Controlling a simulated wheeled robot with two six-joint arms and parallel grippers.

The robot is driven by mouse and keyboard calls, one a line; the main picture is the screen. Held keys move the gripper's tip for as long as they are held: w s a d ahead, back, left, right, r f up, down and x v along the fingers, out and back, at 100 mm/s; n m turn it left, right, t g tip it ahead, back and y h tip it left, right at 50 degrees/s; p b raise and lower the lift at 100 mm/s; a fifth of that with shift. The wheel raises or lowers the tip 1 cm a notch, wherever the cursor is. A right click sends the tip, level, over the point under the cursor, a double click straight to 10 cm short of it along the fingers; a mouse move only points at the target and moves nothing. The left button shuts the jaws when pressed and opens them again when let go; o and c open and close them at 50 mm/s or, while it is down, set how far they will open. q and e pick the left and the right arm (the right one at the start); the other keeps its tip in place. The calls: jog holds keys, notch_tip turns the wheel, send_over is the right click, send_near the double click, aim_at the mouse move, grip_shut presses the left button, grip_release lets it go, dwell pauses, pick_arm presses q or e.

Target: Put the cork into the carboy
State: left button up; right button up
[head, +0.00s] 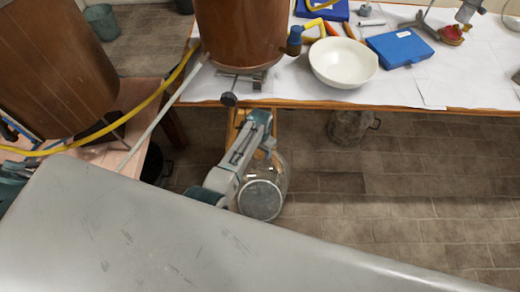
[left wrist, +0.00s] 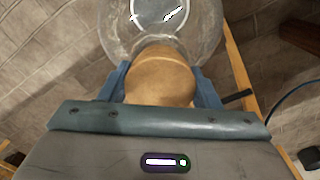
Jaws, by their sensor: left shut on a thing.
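The tan cork (left wrist: 160,75) fills the middle of the left wrist view, between the blue fingers of my left gripper (left wrist: 160,88). The gripper is shut on it. In the head view my left gripper (head: 264,145) is below the table's front edge, and only a small bit of the cork (head: 259,154) shows. The clear glass carboy (head: 282,176) stands beneath it, partly covered by my arm. The carboy (left wrist: 112,32) also shows beyond the cork in the left wrist view. Its mouth is hidden, so I cannot tell whether the cork touches it. My right gripper is out of view.
A white-covered table (head: 420,90) spans the back, with a copper vessel (head: 240,35), a white bowl (head: 343,62) and a blue case (head: 399,48). A wooden barrel-like vessel (head: 50,65) stands left. A glass jar (head: 347,127) is under the table. The tiled floor at right is clear.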

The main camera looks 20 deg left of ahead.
pick_arm(q)
jog(key=shift+f, duration=0.5)
dwell(0.3)
jog(key=shift+r, duration=0.1)
jog(key=shift+r+p, duration=2.45)
jog(key=shift+p, duration=0.05)
jog(key=shift+f, duration=0.1)
